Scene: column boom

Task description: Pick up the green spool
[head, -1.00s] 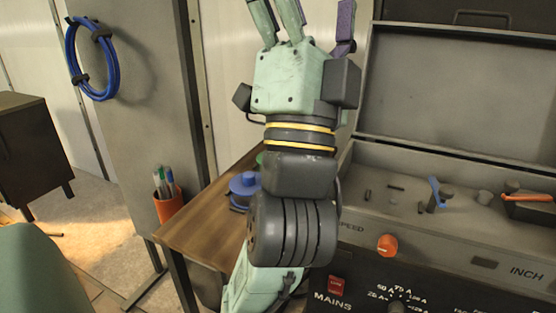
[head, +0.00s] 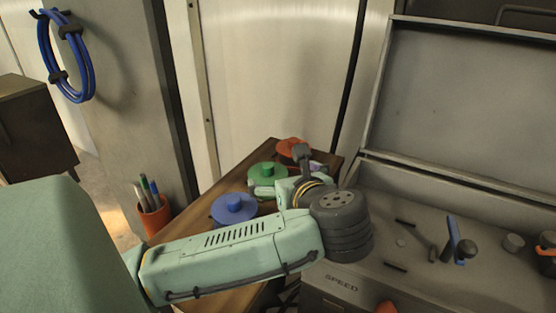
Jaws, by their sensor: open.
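The green spool (head: 267,172) lies on the wooden side table between a blue spool and an orange one, its round knob facing up. My gripper (head: 284,186) is in the head view at the right front edge of the green spool, seen from behind my wrist. It is open. A pale green finger shows close to the spool's near rim; I cannot tell whether it touches. The rest of the fingers are mostly hidden by my wrist and the gripper body.
The blue spool (head: 234,208) lies nearer and the orange spool (head: 291,147) farther back on the wooden table (head: 213,187). A pen cup (head: 153,216) is at the table's left. A wall panel rises behind the table.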

